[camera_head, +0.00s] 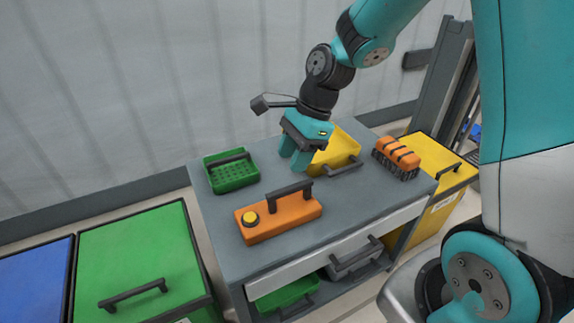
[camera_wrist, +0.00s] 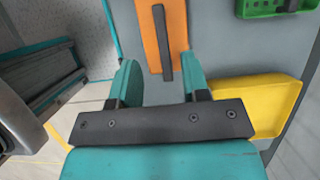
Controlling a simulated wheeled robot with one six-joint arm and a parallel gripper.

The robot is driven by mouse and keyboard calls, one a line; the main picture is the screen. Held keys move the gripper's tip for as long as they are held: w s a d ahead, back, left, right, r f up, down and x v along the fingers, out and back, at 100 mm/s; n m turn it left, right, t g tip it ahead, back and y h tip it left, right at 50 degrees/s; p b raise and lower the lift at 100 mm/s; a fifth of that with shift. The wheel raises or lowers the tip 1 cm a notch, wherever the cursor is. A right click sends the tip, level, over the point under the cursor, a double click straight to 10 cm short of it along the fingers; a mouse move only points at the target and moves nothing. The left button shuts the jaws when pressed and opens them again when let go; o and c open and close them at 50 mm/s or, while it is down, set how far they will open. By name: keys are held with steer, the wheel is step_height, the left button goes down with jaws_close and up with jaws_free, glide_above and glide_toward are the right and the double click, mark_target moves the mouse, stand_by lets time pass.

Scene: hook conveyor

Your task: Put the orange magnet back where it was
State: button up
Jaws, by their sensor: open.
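The orange magnet (camera_head: 284,220) is an orange block with a dark handle and a round yellow button at its left end. It lies on the grey bench top, near the front edge. It also shows at the top of the wrist view (camera_wrist: 178,22), with its handle lying between the lines of my fingers. My gripper (camera_head: 294,158) is open and empty above the bench, behind the magnet in the head view. In the wrist view my two teal fingers (camera_wrist: 161,68) stand apart with nothing held between them.
On the grey bench (camera_head: 330,205) are a green perforated basket (camera_head: 232,184), a yellow tray (camera_head: 345,150) and an orange brush-like block (camera_head: 398,152). A green bin (camera_head: 140,255) and a blue bin (camera_head: 35,283) stand left, and a yellow bin (camera_head: 452,180) right. Bare bench surrounds the magnet.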

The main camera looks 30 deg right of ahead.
steer(key=s+a+r+n, duration=0.4)
steer(key=s+n, duration=0.5)
steer(key=n, duration=0.3)
steer(key=s+a+r+n, duration=0.4)
steer(key=s+r+n, duration=0.3)
steer(key=n, duration=0.6)
steer(key=s, duration=0.2)
steer(key=shift+s+a, duration=0.3)
